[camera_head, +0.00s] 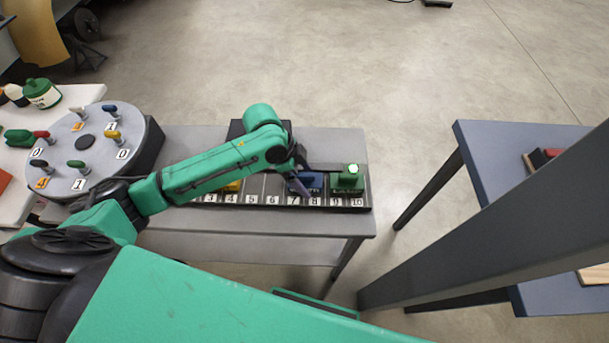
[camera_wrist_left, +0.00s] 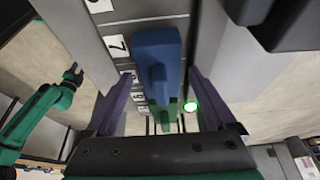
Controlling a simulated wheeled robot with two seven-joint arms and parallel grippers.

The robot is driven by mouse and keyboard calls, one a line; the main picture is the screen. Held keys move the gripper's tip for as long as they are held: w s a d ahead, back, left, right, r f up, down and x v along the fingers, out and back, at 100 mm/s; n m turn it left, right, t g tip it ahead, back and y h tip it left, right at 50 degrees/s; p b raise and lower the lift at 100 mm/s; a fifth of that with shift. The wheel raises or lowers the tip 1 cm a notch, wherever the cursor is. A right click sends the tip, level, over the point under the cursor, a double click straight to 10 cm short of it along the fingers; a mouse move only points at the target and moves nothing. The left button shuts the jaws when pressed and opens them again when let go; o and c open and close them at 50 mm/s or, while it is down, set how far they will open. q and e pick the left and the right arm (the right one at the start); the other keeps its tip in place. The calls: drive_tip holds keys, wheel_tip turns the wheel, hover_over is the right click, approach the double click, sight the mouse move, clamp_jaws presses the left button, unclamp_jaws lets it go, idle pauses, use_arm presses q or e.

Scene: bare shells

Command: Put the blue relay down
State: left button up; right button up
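The blue relay (camera_head: 311,181) stands upright on the numbered rack (camera_head: 362,208), around labels 7 and 8. I cannot tell whether it is fully seated in a slot. My left gripper (camera_head: 302,182) is over it. In the left wrist view the relay (camera_wrist_left: 157,50) lies between the two purple fingers of the left gripper (camera_wrist_left: 162,76), with a narrow gap on each side, so the gripper looks open. The arm hides part of the rack. A green arm with a small, distant gripper (camera_wrist_left: 73,73), which seems to be my right one, shows in the left wrist view.
A green relay (camera_head: 347,182) stands close by at label 10, beside a lit green lamp (camera_head: 353,169). A yellow relay (camera_head: 232,187) is partly hidden by the arm. A round numbered turntable (camera_head: 98,150) holds several coloured pieces. A blue-grey table (camera_head: 500,150) is at right.

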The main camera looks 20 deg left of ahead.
drive_tip(key=shift+s, duration=0.1)
use_arm(q)
drive_tip(key=v, duration=1.2)
use_arm(e)
drive_tip(key=shift+d+f, duration=0.15)
drive_tip(key=shift+d, duration=0.2)
use_arm(q)
drive_tip(key=shift+s, duration=0.15)
